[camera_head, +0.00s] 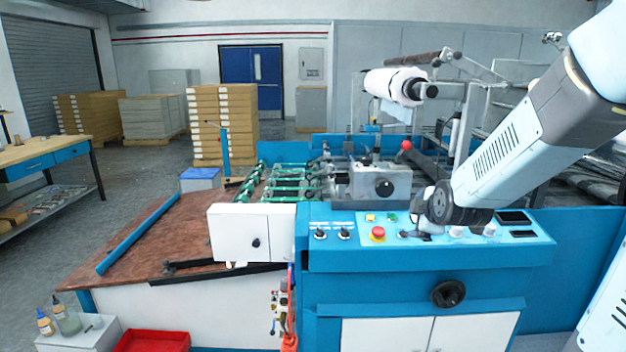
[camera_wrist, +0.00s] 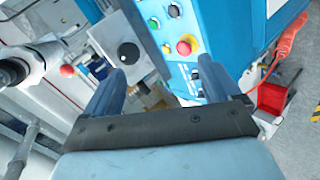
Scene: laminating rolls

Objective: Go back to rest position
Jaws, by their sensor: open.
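My gripper (camera_wrist: 158,80) shows in the wrist view with its two dark blue fingers spread apart and nothing between them. In the head view my arm reaches in from the upper right, and its dark wrist end is above the right part of the blue control panel (camera_head: 535,238). The fingers are mostly hidden in that view. The panel carries a red emergency button (camera_head: 378,233), which also shows in the wrist view (camera_wrist: 184,47), with yellow and green buttons beside it.
The laminating machine's white roll (camera_head: 395,85) is on a frame behind the panel. A brown table (camera_head: 140,245) lies left, a red tray (camera_head: 152,341) at the front. A workbench (camera_head: 40,152) and stacked boards (camera_head: 222,120) stand further back. Open floor lies between them.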

